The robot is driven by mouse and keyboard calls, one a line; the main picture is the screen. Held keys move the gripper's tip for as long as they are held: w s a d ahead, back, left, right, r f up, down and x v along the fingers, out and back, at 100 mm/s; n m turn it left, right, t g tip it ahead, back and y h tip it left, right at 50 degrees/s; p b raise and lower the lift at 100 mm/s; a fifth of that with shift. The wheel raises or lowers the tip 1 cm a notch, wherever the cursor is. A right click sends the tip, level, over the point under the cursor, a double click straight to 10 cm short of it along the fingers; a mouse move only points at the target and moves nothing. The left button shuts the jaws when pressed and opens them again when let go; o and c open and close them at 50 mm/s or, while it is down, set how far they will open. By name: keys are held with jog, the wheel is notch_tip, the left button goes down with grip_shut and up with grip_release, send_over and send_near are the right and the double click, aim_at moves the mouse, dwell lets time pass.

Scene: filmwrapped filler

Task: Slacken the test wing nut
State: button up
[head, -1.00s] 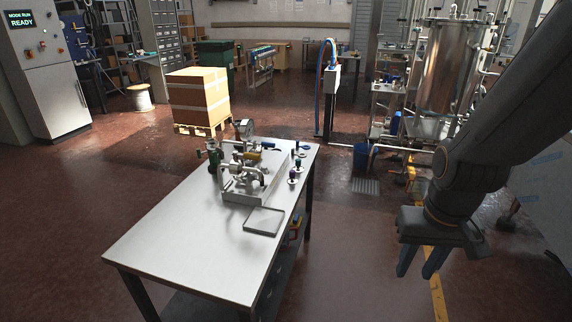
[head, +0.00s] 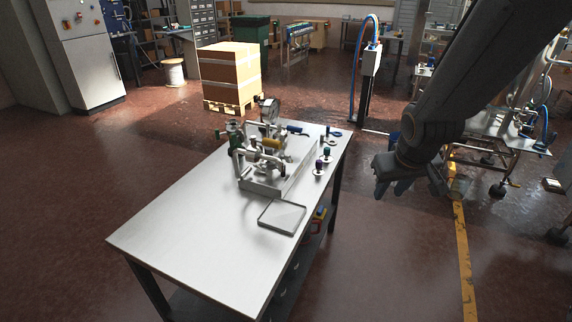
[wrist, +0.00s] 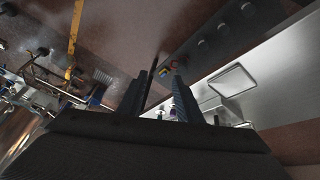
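A metal test fixture (head: 262,185) with pipes, valves and a round gauge (head: 270,109) stands on the steel table (head: 185,235). The test wing nut is too small to single out among its fittings. My gripper (head: 392,192) hangs in the air to the right of the table, apart from it and from the fixture. In the wrist view my gripper (wrist: 164,75) shows two dark fingers with a gap between them and nothing held. The fixture is mostly out of the wrist view, with only small parts showing near the right finger.
A shallow tray (head: 282,217) lies on the table in front of the fixture; it also shows in the wrist view (wrist: 233,82). Small knobbed pieces (head: 321,165) stand along the table's right edge. The near part of the table is bare. A boxed pallet (head: 232,78) stands behind.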

jog(key=w+a+f+n+t+y+b, duration=0.2)
jog(key=w+b, duration=0.1)
jog(key=w, duration=0.6)
jog(key=w+a+f+n+t+y+b, duration=0.1)
jog(key=w+a+n+t+b, duration=0.15)
jog(key=w, duration=0.55)
jog(key=w+a+f+n+t+y+b, duration=0.2)
jog(key=w+b, duration=0.1)
jog(key=w, duration=0.6)
jog(key=n+g+y+b, duration=0.5)
jog(key=n+y+b, duration=0.5)
jog(key=n+y, duration=0.2)
send_near(291, 159)
jog(key=a, duration=0.2)
jog(key=shift+m, duration=0.25)
jog(key=x, duration=0.7)
jog(key=shift+w, duration=0.45)
jog(key=shift+c, duration=0.3)
grip_shut()
